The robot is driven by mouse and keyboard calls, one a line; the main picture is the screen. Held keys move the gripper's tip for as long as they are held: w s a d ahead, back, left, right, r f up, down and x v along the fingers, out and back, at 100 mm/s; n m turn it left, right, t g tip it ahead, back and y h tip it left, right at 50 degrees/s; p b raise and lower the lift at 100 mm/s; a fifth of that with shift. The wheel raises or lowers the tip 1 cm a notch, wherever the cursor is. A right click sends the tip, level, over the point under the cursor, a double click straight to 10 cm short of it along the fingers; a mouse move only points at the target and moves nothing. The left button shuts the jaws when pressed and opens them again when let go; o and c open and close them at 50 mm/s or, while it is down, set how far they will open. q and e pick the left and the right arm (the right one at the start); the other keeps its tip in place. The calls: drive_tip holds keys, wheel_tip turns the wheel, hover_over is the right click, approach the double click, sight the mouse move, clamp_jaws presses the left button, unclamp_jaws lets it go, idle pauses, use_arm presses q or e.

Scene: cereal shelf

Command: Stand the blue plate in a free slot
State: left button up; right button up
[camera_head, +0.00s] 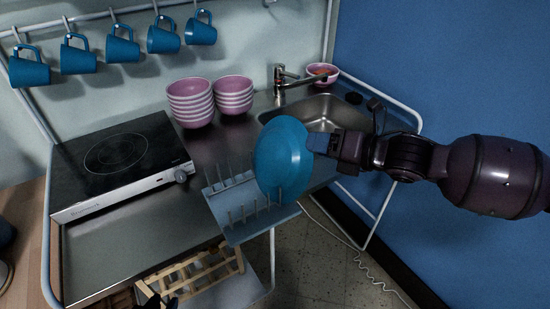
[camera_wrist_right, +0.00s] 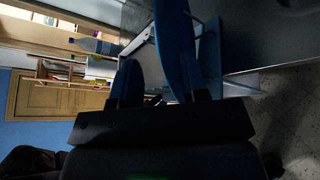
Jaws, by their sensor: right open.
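The blue plate (camera_head: 283,160) is upright and slightly tilted at the right end of the light-blue dish rack (camera_head: 236,233). Its lower edge is down among the rack's pegs; I cannot tell whether it rests on the rack. My right gripper (camera_head: 322,143) is open at the plate's right edge. In the right wrist view the plate (camera_wrist_right: 172,45) shows edge-on between the spread fingers of this gripper (camera_wrist_right: 166,85). The rack's slots to the left of the plate are empty. A dark shape at the bottom edge appears to be my left gripper (camera_head: 156,297); its jaws are unclear.
Two stacks of pink bowls (camera_head: 190,103) stand behind the rack. A sink (camera_head: 318,112) with a tap (camera_head: 285,78) is behind the plate. A hotplate (camera_head: 117,158) is at left. Blue mugs (camera_head: 122,45) hang above. A wooden rack (camera_head: 200,272) sits on the lower shelf.

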sight(294, 142)
drive_tip(key=shift+x, duration=2.3)
drive_tip(key=shift+s, duration=0.1)
clamp_jaws()
drive_tip(key=shift+f, duration=0.1)
